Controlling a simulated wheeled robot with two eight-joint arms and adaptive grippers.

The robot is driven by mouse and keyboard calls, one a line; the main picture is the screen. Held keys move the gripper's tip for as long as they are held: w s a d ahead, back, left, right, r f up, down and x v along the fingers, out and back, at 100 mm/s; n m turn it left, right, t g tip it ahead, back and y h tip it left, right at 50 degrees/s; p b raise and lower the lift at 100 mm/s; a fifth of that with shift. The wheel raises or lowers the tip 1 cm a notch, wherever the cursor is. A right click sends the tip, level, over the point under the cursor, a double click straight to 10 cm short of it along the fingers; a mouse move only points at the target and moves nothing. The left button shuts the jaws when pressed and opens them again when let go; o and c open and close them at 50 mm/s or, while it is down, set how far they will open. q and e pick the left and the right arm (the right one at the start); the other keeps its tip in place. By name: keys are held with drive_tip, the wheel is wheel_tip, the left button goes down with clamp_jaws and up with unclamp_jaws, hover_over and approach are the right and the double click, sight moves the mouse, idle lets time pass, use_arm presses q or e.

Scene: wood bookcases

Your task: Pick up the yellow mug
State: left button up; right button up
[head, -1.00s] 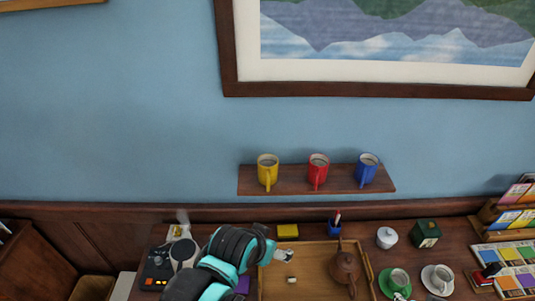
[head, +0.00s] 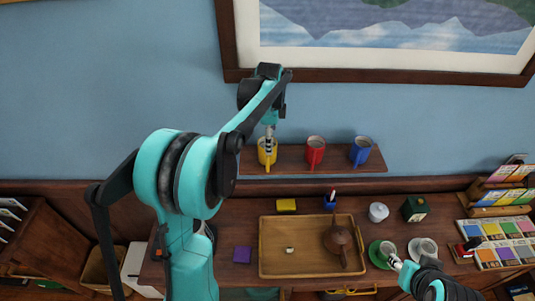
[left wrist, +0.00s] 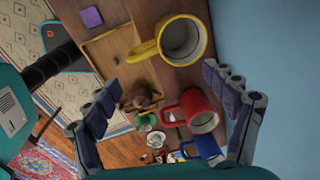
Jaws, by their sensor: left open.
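The yellow mug (head: 263,153) stands upright at the left end of a wall shelf (head: 338,163), its handle toward me. In the head view my left gripper (head: 269,139) hangs just above it and partly covers it. In the left wrist view the yellow mug (left wrist: 181,42) lies beyond the spread fingers of the open left gripper (left wrist: 163,76), with its handle to the left. I cannot tell whether a finger touches the mug.
A red mug (head: 315,151) and a blue mug (head: 360,151) stand on the same shelf to the right. A framed picture (head: 400,75) hangs above. Below are a wooden tray (head: 290,272), a brown teapot (head: 337,238) and a white cup (head: 427,249) on the desk.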

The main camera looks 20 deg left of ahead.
use_arm(q)
drive_tip(key=w+a+f+m, duration=0.1)
drive_tip(key=f, duration=0.3)
drive_tip(key=w+a+f+m, duration=0.1)
drive_tip(key=f, duration=0.3)
drive_tip(key=w+a+f+m+g, duration=0.1)
drive_tip(key=w+f, duration=0.1)
drive_tip(key=f, duration=0.2)
drive_tip(key=shift+f+p, duration=0.2)
drive_tip(key=shift+p, duration=0.2)
drive_tip(key=c, duration=1.5)
